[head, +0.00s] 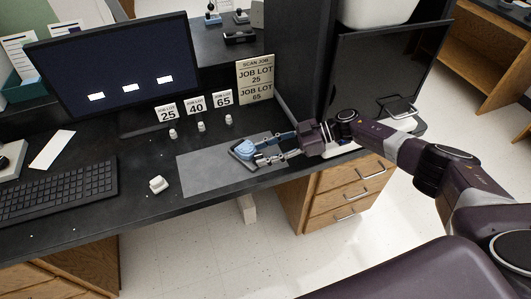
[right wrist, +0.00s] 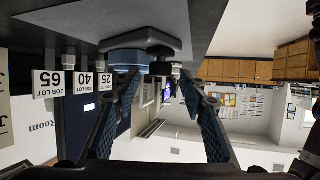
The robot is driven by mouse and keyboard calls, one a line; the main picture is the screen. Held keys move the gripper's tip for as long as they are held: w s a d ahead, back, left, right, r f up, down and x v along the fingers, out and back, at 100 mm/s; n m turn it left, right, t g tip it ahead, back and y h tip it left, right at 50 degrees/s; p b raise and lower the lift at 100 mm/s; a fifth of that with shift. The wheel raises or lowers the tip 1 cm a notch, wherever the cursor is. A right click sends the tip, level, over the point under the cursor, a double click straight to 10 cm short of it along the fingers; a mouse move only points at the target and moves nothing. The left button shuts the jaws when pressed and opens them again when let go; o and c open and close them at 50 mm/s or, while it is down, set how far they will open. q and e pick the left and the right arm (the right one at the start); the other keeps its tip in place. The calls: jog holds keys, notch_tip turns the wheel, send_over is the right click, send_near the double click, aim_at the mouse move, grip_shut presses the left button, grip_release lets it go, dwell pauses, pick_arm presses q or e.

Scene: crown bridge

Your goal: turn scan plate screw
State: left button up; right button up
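The scan plate (head: 241,153) appears as a dark grey piece with a blue part on the grey mat (head: 205,172). In the right wrist view, which is upside down, the plate (right wrist: 140,42) shows with a round blue part (right wrist: 127,58) and a small dark and metallic knob (right wrist: 176,69), possibly the screw. My right gripper (head: 264,148) reaches in from the right, beside the plate. Contact with the knob cannot be told. My left gripper is not in view.
Small white-capped pieces (head: 201,127) stand before labels 25, 40 and 65. A job sign (head: 255,79) reads 25 and 65. A dark panel (head: 383,70) stands behind my right arm.

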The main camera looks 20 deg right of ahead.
notch_tip(320, 180, up, 10)
jog(key=shift+f, duration=0.25)
jog(key=shift+a, duration=0.1)
